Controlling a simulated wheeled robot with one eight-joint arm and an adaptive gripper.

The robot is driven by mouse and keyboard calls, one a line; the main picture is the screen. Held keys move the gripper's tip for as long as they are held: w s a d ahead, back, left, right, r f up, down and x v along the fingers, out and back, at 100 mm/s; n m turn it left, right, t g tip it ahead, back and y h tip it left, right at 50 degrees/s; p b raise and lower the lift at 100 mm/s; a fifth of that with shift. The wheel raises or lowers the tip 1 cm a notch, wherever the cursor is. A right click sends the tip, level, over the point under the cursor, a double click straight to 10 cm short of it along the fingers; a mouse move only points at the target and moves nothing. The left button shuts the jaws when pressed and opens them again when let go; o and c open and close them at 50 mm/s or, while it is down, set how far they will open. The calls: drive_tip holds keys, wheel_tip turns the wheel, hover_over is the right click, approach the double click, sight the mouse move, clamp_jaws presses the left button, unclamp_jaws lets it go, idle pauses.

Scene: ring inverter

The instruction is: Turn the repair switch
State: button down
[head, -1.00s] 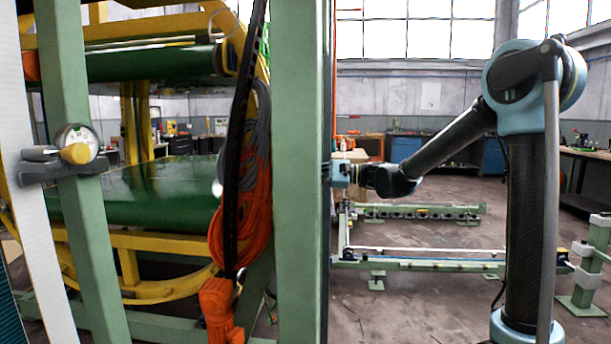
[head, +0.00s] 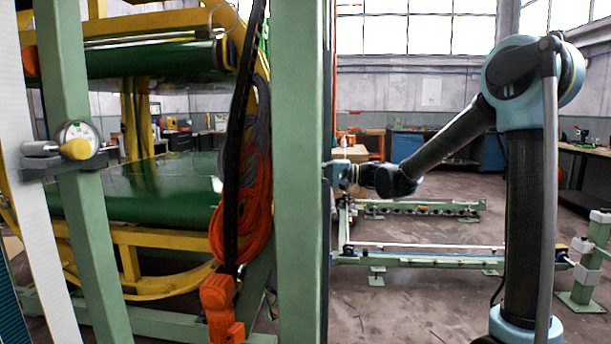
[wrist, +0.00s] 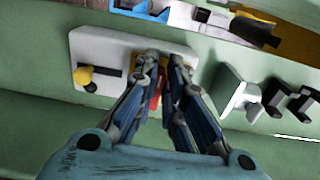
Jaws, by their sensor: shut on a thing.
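In the wrist view a white switch plate (wrist: 105,50) is mounted on a green surface and appears tilted in the picture. On its left part is a yellow knob with a black bar (wrist: 88,75). On its right part a small red and yellow switch (wrist: 155,98) shows between my fingers, mostly covered by them. My gripper (wrist: 163,64) is shut on this switch, with one finger on each side. In the head view my gripper's body (head: 343,174) reaches the right side of the green post, and the fingertips and the switch are hidden there.
Right of the plate in the wrist view are a white bracket (wrist: 236,92) and black hooks (wrist: 285,97). In the head view the green post (head: 298,180) stands left of my arm. A low green rail frame (head: 420,263) stands on the floor below it.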

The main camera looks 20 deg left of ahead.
drive_tip(key=shift+f, duration=0.1)
idle(0.4)
drive_tip(key=c, duration=1.7)
unclamp_jaws()
drive_tip(key=v, duration=1.2)
drive_tip(key=shift+w, duration=0.15)
